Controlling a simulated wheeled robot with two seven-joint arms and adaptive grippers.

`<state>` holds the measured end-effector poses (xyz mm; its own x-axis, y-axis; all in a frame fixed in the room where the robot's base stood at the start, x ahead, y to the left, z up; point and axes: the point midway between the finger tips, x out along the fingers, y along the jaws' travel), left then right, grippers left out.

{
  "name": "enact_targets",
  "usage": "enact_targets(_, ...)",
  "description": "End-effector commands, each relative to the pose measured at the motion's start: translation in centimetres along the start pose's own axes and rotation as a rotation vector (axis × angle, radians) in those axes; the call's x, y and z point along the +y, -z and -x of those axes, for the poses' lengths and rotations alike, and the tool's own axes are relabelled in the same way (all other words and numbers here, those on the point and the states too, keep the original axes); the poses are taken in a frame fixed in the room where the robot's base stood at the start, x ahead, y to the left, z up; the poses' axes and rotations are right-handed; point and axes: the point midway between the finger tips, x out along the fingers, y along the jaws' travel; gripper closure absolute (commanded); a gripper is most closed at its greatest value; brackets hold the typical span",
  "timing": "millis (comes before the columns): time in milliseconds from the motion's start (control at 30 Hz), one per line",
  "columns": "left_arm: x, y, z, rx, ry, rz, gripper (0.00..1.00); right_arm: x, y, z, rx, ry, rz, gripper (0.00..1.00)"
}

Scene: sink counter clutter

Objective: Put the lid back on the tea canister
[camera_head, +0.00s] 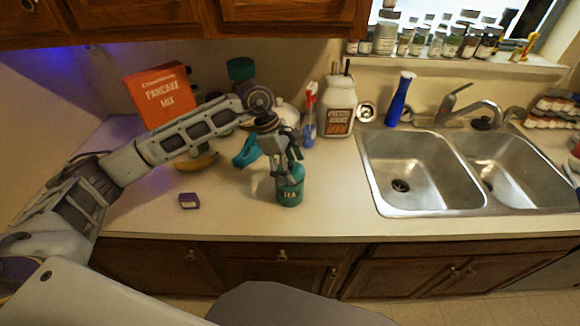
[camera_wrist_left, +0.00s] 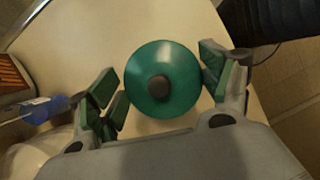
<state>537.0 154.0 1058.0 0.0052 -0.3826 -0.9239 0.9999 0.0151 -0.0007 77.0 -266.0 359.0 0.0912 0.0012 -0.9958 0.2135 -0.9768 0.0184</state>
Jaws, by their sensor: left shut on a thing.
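The teal tea canister (camera_head: 290,194), marked "TEA", stands upright near the counter's front edge, left of the sink. My left gripper (camera_head: 283,172) is right over its top, pointing down. The lid is at the canister's mouth. The fingers partly hide the rim, so I cannot tell whether the lid sits flush. My right gripper is not in view.
Left of the canister are a teal object (camera_head: 246,151) and a small purple box (camera_head: 189,201). The double sink (camera_head: 410,172) is to the right. The front left counter is mostly clear.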

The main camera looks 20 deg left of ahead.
Motion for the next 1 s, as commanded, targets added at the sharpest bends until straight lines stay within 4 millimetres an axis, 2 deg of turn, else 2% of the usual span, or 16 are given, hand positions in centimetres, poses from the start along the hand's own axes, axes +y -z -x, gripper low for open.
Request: enact_targets(1000, 0.01, 0.01, 0.01, 0.000, 0.000, 0.000, 0.39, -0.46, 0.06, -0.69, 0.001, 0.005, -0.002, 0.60)
